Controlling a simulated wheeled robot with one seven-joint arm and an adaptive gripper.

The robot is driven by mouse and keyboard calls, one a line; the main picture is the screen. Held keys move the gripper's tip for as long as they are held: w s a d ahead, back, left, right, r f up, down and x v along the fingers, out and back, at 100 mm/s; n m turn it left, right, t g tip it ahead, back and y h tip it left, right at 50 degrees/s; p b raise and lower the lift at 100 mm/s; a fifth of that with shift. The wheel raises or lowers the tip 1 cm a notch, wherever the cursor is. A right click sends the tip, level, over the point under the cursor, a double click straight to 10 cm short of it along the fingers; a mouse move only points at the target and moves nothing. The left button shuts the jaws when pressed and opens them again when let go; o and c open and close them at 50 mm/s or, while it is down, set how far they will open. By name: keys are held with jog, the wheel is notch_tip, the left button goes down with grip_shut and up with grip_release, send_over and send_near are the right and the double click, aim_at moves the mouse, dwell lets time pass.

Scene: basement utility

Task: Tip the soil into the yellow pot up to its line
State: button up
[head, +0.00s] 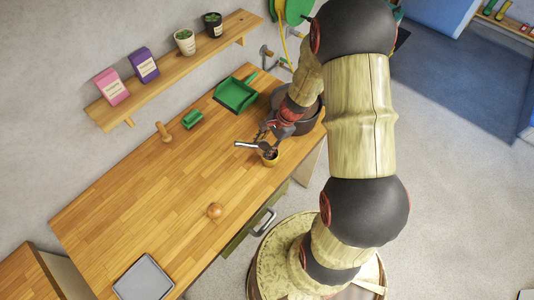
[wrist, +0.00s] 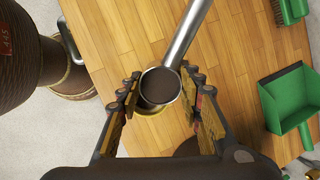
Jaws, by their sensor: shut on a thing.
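A metal scoop (wrist: 189,30) with a round cup and a straight handle is in my gripper (wrist: 163,88). The fingers are shut on its cup, one on each side. Dark soil (wrist: 160,86) fills the cup nearly to its rim, which looks about level. The yellow pot (head: 271,161) stands on the wooden bench near its front edge. My gripper (head: 268,138) and the scoop are just over it in the head view. In the wrist view only a yellow sliver of the pot (wrist: 149,112) shows below the cup. The pot's inside and line are hidden.
A dark round tub (head: 309,122) stands behind my gripper at the bench's right end. A green dustpan (head: 236,94), green brush (head: 193,119), wooden peg (head: 163,131), onion-like ball (head: 215,210) and grey tray (head: 144,278) lie on the bench. The middle is clear.

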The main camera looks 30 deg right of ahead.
jog(key=shift+s+d+r+t+y+b, duration=0.1)
jog(key=shift+t+y+b, duration=0.3)
jog(key=shift+y+b, duration=0.95)
jog(key=shift+d+r+t+y+b, duration=0.1)
jog(key=shift+t+y+b, duration=0.3)
jog(key=shift+b, duration=1.8)
dwell(0.5)
jog(key=shift+s+d+f+t+y+b, duration=0.15)
jog(key=shift+t+y+b, duration=0.3)
jog(key=shift+y+b, duration=0.6)
jog(key=shift+w+d+f+t+y+b, duration=0.1)
jog(key=shift+t+y+b, duration=0.5)
jog(key=shift+b, duration=0.75)
dwell(1.5)
